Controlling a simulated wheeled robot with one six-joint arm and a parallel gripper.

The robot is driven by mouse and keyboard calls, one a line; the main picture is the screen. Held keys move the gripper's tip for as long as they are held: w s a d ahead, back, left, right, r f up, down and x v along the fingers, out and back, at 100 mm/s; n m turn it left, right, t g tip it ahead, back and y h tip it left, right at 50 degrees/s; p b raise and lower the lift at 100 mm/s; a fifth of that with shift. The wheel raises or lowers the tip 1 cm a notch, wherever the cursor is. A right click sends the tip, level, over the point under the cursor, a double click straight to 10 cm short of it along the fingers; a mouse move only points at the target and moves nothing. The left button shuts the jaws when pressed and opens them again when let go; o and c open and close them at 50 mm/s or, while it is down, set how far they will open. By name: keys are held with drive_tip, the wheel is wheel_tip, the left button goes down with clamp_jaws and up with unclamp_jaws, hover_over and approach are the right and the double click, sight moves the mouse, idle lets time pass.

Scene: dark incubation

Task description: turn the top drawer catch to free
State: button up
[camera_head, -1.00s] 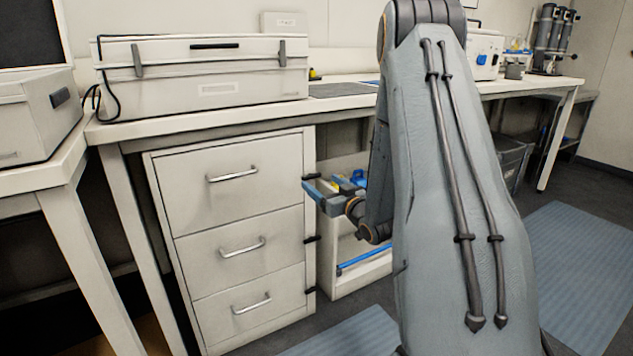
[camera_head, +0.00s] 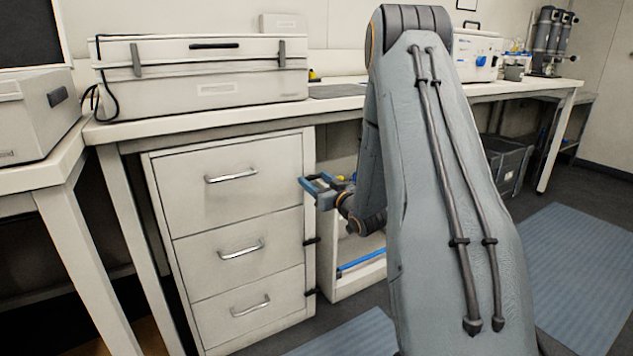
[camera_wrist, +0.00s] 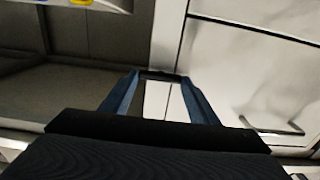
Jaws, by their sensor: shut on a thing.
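The white drawer cabinet (camera_head: 240,240) stands under the bench with its top drawer (camera_head: 235,195) closed. My gripper (camera_head: 306,184) is at the cabinet's right-hand edge strip, level with the top drawer. It is shut on the top drawer catch, a small dark piece that shows between the blue fingertips in the wrist view (camera_wrist: 160,75). In the head view the fingers hide this catch, so its angle cannot be told. The middle catch (camera_head: 311,240) and bottom catch (camera_head: 311,292) are dark and lie across the same strip.
A white open shelf unit (camera_head: 350,284) with a blue bar stands just right of the cabinet, behind my arm. The bench top (camera_head: 220,118) overhangs above and carries a large case (camera_head: 200,75). The floor before the cabinet is clear.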

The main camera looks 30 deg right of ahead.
drive_tip(key=shift+n, duration=0.3)
drive_tip(key=n, duration=0.3)
drive_tip(key=shift+n+p, duration=0.3)
drive_tip(key=shift+p, duration=0.05)
drive_tip(key=n, duration=0.4)
drive_tip(key=shift+a+n, duration=0.15)
drive_tip(key=shift+n, duration=0.15)
drive_tip(key=n, duration=0.4)
drive_tip(key=shift+f+n, duration=0.1)
drive_tip(key=shift+n, duration=0.2)
drive_tip(key=shift+f+n+b, duration=0.1)
drive_tip(key=shift+n+b, duration=0.25)
drive_tip(key=shift+n, duration=1.85)
drive_tip(key=o, duration=1)
drive_tip(key=shift+o, duration=0.2)
